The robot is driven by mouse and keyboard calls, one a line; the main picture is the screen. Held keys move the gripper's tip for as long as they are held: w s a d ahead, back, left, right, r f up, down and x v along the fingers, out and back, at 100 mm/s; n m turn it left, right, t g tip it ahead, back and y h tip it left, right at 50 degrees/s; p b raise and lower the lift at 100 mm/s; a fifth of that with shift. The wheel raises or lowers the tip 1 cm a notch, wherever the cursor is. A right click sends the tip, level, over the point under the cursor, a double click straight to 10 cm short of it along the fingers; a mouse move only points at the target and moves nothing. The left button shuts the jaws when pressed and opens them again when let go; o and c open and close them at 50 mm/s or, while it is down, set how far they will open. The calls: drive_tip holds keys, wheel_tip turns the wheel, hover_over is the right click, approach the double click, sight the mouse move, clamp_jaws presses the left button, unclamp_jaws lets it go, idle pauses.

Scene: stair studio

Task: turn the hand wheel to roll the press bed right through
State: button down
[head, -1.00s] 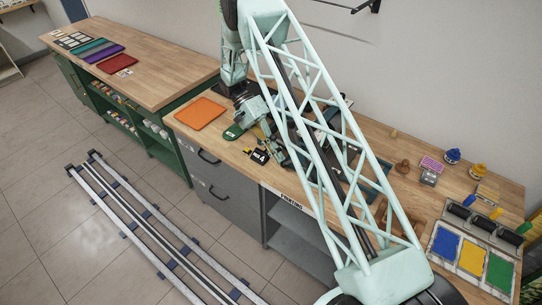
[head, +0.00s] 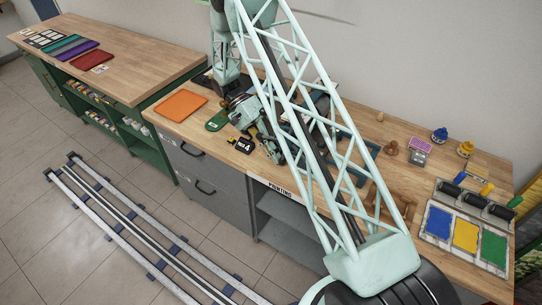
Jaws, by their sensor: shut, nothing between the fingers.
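The press stands on the wooden bench behind my pale green lattice arm. Only dark parts of the press (head: 321,103) and a blue-green flat part (head: 357,160) show past the struts. I cannot make out the hand wheel or how far the bed has rolled. My gripper (head: 270,148) is low over the bench at the left side of the press, small and partly mixed with dark parts around it. It looks shut and empty. I cannot tell whether it touches the wheel.
An orange tray (head: 181,105) and a green flat piece (head: 217,120) lie left of the gripper, with a black numbered tag (head: 243,145) close by. Wooden stamps (head: 391,147), ink pots (head: 439,135) and an ink tray (head: 427,222) with rollers are at right. Floor rails (head: 130,220) run in front.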

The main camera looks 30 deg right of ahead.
sight(282, 161)
drive_tip(key=shift+s+d, duration=0.1)
drive_tip(key=shift+s, duration=0.95)
drive_tip(key=shift+s+f, duration=0.15)
drive_tip(key=shift+s, duration=0.05)
drive_tip(key=shift+d, duration=0.1)
drive_tip(key=shift+s+d+r, duration=0.2)
drive_tip(key=shift+s+r, duration=0.05)
drive_tip(key=shift+s, duration=0.15)
drive_tip(key=shift+w+a, duration=0.1)
drive_tip(key=shift+w, duration=0.1)
drive_tip(key=shift+w, duration=0.1)
